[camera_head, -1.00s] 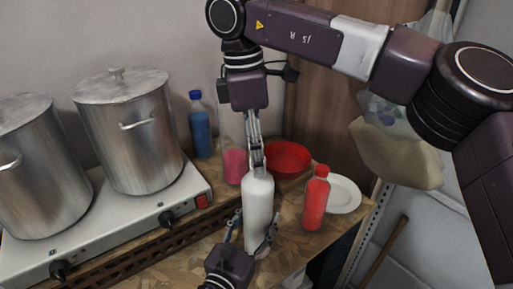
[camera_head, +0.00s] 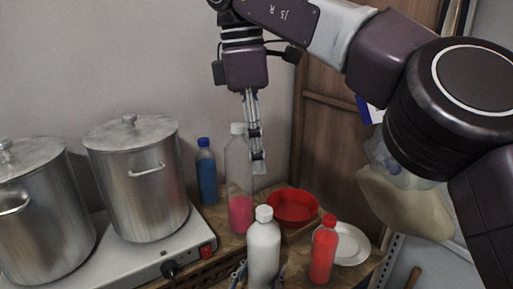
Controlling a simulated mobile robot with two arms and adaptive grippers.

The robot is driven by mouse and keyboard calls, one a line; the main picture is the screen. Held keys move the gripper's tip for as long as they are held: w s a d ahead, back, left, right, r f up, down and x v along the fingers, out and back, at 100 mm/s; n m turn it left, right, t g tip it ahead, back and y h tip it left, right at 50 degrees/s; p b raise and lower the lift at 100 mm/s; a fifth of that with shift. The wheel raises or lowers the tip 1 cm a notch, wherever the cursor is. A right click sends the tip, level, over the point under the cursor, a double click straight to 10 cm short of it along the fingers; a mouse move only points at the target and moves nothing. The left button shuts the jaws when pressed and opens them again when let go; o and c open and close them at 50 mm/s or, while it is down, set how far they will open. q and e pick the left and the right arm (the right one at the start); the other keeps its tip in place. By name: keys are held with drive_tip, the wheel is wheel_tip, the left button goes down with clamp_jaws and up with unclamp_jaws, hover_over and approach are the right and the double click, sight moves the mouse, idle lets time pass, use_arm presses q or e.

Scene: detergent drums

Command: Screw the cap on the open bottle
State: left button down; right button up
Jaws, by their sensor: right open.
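The white bottle (camera_head: 263,257) stands upright near the front of the wooden counter. A white cap (camera_head: 264,213) sits on its neck and looks level; how tight it is cannot be seen. My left gripper (camera_head: 261,271) shows only by its fingertips at the bottom edge, one on each side of the bottle, closed around its body. My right gripper (camera_head: 258,161) is open and empty, pointing down above and slightly behind the cap, clear of it. It partly covers the clear bottle with pink liquid (camera_head: 241,214).
A blue bottle (camera_head: 206,172) and two steel pots (camera_head: 136,190) on a hotplate (camera_head: 190,240) stand to the left. A red bowl (camera_head: 293,205), a red bottle (camera_head: 323,252) and a white plate (camera_head: 352,246) are close on the right. Space above the white bottle is free.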

use_arm(q)
drive_tip(key=c, duration=0.8)
unclamp_jaws()
drive_tip(key=v, duration=1.2)
